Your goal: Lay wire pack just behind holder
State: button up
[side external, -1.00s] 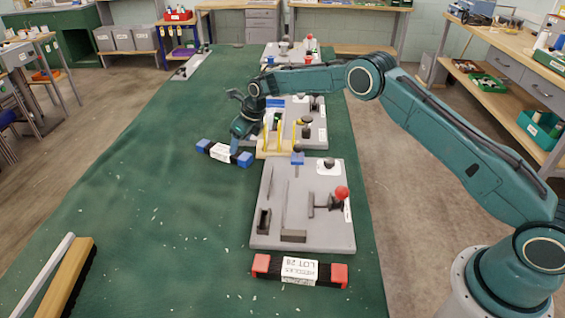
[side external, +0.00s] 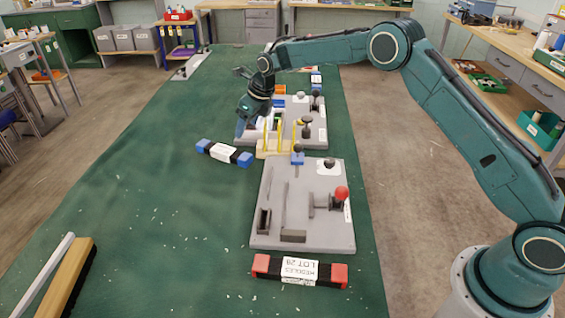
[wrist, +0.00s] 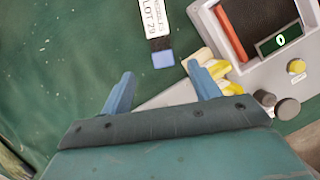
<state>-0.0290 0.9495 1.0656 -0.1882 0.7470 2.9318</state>
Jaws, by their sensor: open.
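A pack with a white label and blue ends (side external: 222,152) lies flat on the green cloth, left of a pale holder with yellow prongs (side external: 270,147). In the wrist view, the pack's labelled part and one blue end (wrist: 163,59) show ahead of my fingers, and part of the yellow-pronged holder (wrist: 212,68) sits beside the right finger. A similar pack with red ends (side external: 299,271) lies in front of the near grey board. My gripper (wrist: 161,78) is open, with nothing between its fingers. In the side view it is above and beyond the blue-ended pack, clear of it.
Grey boards with knobs (side external: 305,225) run along the table's right side. A wooden brush-like bar (side external: 70,280) lies at the near left. The green cloth (side external: 160,190) left of the blue-ended pack is mostly clear.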

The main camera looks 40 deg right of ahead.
dwell(0.3)
jog(key=s+d+r+n+h, duration=0.1)
jog(key=s+d+r+n, duration=0.2)
jog(key=s+r+n, duration=1.55)
jog(key=s+d+n, duration=0.1)
jog(key=s+n, duration=0.5)
jog(key=s, duration=1)
jog(key=s+d+n+t, duration=0.1)
jog(key=s+n, duration=0.6)
jog(key=s, duration=0.8)
jog(key=shift+s+d+h, duration=0.35)
jog(key=shift+d+h, duration=0.05)
jog(key=shift+d, duration=0.05)
jog(key=shift+o, duration=0.9)
jog(key=shift+r, duration=0.1)
jog(key=shift+o, duration=1.1)
